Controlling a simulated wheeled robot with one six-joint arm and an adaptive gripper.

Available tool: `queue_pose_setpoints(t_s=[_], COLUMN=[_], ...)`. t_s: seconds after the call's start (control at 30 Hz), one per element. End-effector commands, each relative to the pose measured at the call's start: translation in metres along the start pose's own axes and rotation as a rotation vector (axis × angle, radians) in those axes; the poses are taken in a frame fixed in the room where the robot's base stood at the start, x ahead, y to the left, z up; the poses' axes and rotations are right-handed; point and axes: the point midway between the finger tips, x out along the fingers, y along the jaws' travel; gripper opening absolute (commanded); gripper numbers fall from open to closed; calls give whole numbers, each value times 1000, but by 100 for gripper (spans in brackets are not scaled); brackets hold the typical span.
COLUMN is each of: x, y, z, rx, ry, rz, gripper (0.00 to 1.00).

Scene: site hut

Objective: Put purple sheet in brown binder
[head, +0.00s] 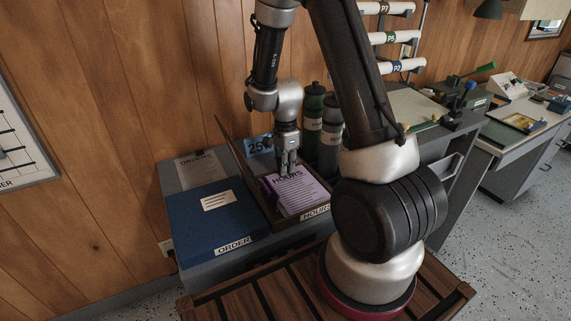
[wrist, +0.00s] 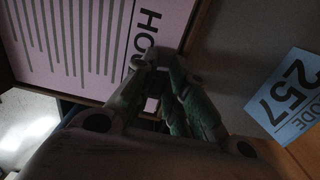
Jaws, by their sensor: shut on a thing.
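The purple sheet (head: 302,193), headed "HOURS", is within the outline of the open brown binder (head: 316,217), whose front label also reads "HOURS". My gripper (head: 287,172) points down and is shut on the sheet's edge by its heading. The sheet also shows in the wrist view (wrist: 75,45), with my gripper's fingertips (wrist: 160,72) at its heading. The binder's brown rim (wrist: 110,102) shows around it there. I cannot tell whether the sheet touches the binder floor or is held slightly above it. The binder's cover stands raised at its left.
A closed blue binder (head: 190,220) labelled "ORDER" lies to the left, with a grey "ORDERS" sheet (head: 200,168) behind it. A blue "257" card (head: 257,146) is behind the brown binder. Dark bottles (head: 313,128) stand close at its back right.

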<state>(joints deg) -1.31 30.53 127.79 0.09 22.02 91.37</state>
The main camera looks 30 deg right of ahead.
Motion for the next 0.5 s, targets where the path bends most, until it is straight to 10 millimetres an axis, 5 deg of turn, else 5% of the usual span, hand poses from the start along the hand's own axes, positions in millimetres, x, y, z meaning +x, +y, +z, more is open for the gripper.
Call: queue_pose_setpoints(t_s=[0.23, 0.27, 0.37, 0.5], x=[5, 5, 5, 4], y=[-1, -1, -2, -2], z=[0, 0, 0, 0], rx=[0, -1, -1, -1], ry=[0, 0, 0, 0], rz=[-3, -4, -5, -6], gripper=[0, 16, 34, 36])
